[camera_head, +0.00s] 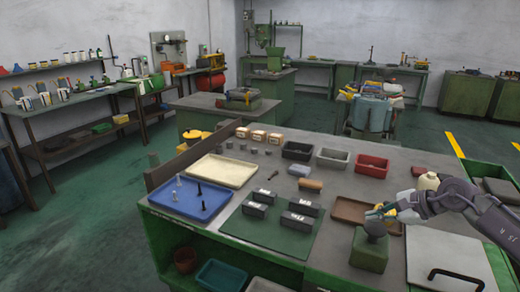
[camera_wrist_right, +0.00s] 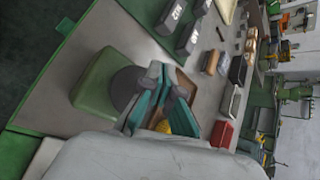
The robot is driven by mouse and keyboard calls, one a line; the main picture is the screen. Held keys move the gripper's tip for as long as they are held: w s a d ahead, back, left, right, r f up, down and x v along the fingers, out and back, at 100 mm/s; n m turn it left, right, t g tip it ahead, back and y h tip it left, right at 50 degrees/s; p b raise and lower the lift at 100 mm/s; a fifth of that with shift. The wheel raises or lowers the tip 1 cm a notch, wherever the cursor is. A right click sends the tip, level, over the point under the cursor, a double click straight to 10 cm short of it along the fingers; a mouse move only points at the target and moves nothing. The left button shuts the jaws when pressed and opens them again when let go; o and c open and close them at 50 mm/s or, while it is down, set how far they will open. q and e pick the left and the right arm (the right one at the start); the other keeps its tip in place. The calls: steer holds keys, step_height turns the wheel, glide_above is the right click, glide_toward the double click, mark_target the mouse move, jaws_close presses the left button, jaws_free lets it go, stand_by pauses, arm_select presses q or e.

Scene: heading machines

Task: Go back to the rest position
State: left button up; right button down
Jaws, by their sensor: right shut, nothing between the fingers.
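My right gripper (camera_head: 376,211) comes in from the right and is shut and empty. It is above the bench, close to the top of a green block with a dark round knob (camera_head: 369,254); I cannot tell whether they touch. In the right wrist view the teal fingertips (camera_wrist_right: 160,84) are close together, in front of a brown tray, with the green block (camera_wrist_right: 95,85) beside them. My left gripper is not in view.
The brown tray (camera_head: 345,208), partly hidden, lies behind the gripper. A cream bottle (camera_head: 428,181) stands by my right arm. A green mat (camera_head: 262,232) with dark blocks, a blue tray (camera_head: 180,210) and a red bin (camera_head: 371,169) are on the bench.

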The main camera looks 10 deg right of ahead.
steer(key=s+a+r+m+t+y, duration=0.15)
steer(key=a+m+t+y, duration=0.45)
steer(key=a+m, duration=0.9)
steer(key=s+d+f+m+h, duration=0.1)
steer(key=s+f+m+h, duration=0.55)
steer(key=m, duration=0.75)
steer(key=s+d+f+m+h, duration=0.1)
steer(key=s+f+m+h, duration=0.6)
steer(key=m, duration=0.6)
steer(key=s+a+f+m+g, duration=0.1)
steer(key=s+f+m+g, duration=0.2)
steer(key=s, duration=0.4)
steer(key=s+a+f+m+g+y, duration=0.1)
steer(key=s+f+m+g, duration=0.25)
steer(key=s, duration=0.35)
steer(key=s+a+f+m+g, duration=0.1)
steer(key=s+f+m+g, duration=0.15)
steer(key=s, duration=0.45)
step_height(320, 180, down, 24)
steer(key=g, duration=0.2)
steer(key=s+d+f+g, duration=0.1)
steer(key=s+d+f, duration=0.2)
steer(key=s+f, duration=1.4)
steer(key=shift+f+n, duration=0.3)
steer(key=shift+f, duration=0.15)
